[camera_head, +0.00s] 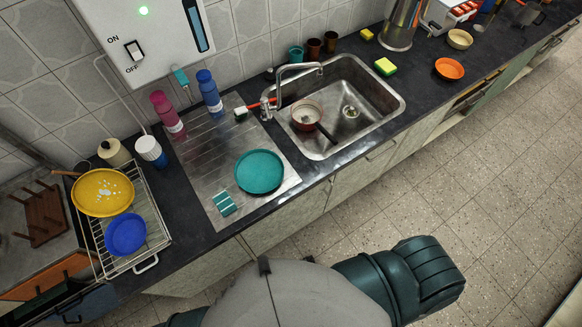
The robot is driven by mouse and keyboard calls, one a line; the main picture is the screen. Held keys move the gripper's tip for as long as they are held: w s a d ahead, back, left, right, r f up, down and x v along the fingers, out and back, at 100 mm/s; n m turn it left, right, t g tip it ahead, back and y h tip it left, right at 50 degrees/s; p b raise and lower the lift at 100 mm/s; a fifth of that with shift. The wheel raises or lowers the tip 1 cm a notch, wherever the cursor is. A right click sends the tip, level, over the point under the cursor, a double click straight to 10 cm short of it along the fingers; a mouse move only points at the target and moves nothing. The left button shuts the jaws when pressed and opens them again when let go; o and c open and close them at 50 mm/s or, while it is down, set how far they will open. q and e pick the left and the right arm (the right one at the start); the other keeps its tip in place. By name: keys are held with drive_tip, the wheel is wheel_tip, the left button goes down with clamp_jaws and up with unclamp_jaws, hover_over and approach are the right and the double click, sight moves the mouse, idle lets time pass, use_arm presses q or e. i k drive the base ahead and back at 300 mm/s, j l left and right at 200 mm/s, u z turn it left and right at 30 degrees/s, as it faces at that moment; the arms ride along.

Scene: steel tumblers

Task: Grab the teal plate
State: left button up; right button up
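The teal plate (260,172) lies flat on the ribbed steel drainboard (205,150), left of the sink basin. It is round, its whole top is uncovered, and nothing touches it. Neither of my grippers shows in the head view. Only my pale body and dark green arm parts appear along the bottom edge, over the floor and well apart from the plate.
A teal striped item (223,203) lies left of the plate. Pink (167,114) and blue (209,93) bottles stand behind it. The sink (374,118) and faucet (293,72) are to the right. A wire rack (151,206) with yellow (103,192) and blue (125,234) dishes stands left.

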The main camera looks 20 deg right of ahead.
sight(258, 171)
drive_tip(key=z, duration=0.2)
drive_tip(key=u, duration=0.6)
drive_tip(key=k+l+u, duration=0.1)
drive_tip(key=l+u, duration=0.3)
drive_tip(key=k+l+u, duration=0.15)
drive_tip(key=l+u, duration=0.3)
drive_tip(key=k+l+u, duration=0.2)
drive_tip(key=u, duration=0.2)
drive_tip(key=k+l, duration=0.1)
drive_tip(key=l, duration=0.15)
drive_tip(key=k+l, duration=0.15)
drive_tip(key=i+l, duration=0.1)
drive_tip(key=i, duration=0.3)
